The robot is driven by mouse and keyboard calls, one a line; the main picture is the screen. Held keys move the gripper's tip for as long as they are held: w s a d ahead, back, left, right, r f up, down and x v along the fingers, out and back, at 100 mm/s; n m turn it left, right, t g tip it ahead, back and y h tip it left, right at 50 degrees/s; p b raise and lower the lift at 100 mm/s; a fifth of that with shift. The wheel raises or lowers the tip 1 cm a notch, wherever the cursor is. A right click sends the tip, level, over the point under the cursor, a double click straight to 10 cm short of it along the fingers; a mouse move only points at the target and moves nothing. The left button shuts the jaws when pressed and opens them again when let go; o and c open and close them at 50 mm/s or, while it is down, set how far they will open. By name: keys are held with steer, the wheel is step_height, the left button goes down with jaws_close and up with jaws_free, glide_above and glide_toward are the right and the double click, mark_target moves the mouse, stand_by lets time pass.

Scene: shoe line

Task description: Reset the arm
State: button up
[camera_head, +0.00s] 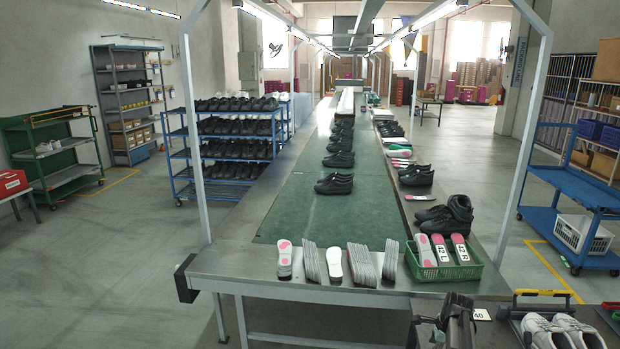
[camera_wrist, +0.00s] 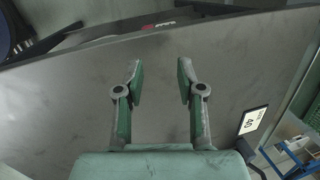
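In the wrist view, my gripper (camera_wrist: 160,78) is open. Its two green-padded fingers stand apart with nothing between them, over a bare grey metal surface (camera_wrist: 235,65). In the head view, a dark part of my arm (camera_head: 456,320) shows at the bottom, in front of the table's near edge. The fingertips cannot be made out there.
A green basket (camera_head: 445,270) with insoles stands at the table's near right, beside insole stacks (camera_head: 363,266). Black shoes (camera_head: 335,184) line the green conveyor (camera_head: 300,215). White shoes (camera_head: 560,333) sit at the lower right. A card marked 40 (camera_head: 481,314) lies near my arm.

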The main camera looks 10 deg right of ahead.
steer(key=s+a+f+n+g, duration=0.1)
steer(key=s+a+f+n, duration=0.1)
steer(key=s+a+n, duration=0.75)
steer(key=s+a+f+n+g, duration=0.1)
steer(key=s+a+f+n, duration=0.3)
steer(key=a, duration=1)
steer(key=s+a+n+g, duration=0.1)
steer(key=s+a+n, duration=0.4)
steer(key=a+n, duration=0.55)
steer(key=s+f+m+g+b, duration=0.1)
steer(key=s+f+g+b, duration=0.1)
steer(key=s+f, duration=0.8)
steer(key=s+f+g+b, duration=0.2)
steer(key=s+f+g, duration=0.2)
steer(key=s+f, duration=0.7)
steer(key=s+a, duration=0.1)
steer(key=s, duration=0.6)
steer(key=shift+s+f+m, duration=0.25)
steer(key=shift+f+m, duration=0.05)
steer(key=shift+m, duration=0.1)
